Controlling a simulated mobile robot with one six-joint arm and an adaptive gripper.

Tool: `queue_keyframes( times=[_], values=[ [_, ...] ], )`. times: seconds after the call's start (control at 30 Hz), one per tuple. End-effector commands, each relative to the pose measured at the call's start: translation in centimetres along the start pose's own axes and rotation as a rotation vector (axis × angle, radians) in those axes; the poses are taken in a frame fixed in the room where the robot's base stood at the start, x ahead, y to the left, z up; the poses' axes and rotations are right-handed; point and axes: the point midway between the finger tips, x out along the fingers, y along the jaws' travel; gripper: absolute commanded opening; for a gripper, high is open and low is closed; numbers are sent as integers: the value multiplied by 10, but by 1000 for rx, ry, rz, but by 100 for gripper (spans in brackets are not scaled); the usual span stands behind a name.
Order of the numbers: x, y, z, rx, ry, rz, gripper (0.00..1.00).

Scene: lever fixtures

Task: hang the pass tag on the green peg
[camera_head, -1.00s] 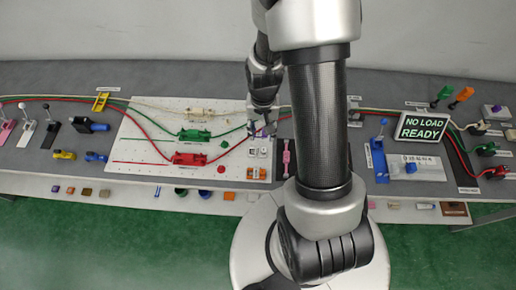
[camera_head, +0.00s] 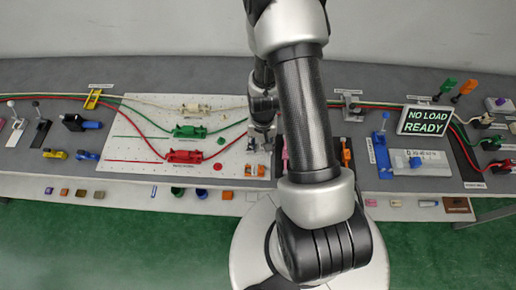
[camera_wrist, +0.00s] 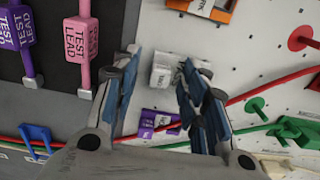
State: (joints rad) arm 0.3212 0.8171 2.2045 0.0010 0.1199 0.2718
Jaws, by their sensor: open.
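A small white tag-like piece (camera_wrist: 163,68) lies between my fingertips in the wrist view. Its lettering is too small to read, so I cannot be sure that it is the pass tag. My gripper (camera_wrist: 160,60) is open, with one finger on each side of the piece; I cannot tell whether they touch it. A green peg (camera_wrist: 258,105) with a round base stands on the white board to the right in the wrist view. It also shows in the head view (camera_head: 221,141), left of my gripper (camera_head: 262,140).
An orange holder (camera_wrist: 205,8) and a purple piece (camera_wrist: 160,122) flank the white piece. A red peg (camera_wrist: 304,38) stands nearby. Red and green cables cross the board. Pink (camera_wrist: 80,40) and purple (camera_wrist: 14,40) test leads lie left. The lit screen (camera_head: 425,120) reads NO LOAD READY.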

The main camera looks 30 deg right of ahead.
Motion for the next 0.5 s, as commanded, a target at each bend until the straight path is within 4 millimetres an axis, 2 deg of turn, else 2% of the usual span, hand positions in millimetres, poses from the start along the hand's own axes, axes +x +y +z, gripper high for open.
queue_keyframes(
  times=[0.17,0.5],
  values=[
    [-1,0,0,0,1,0,40],
    [-1,0,0,0,0,0,18]
  ],
)
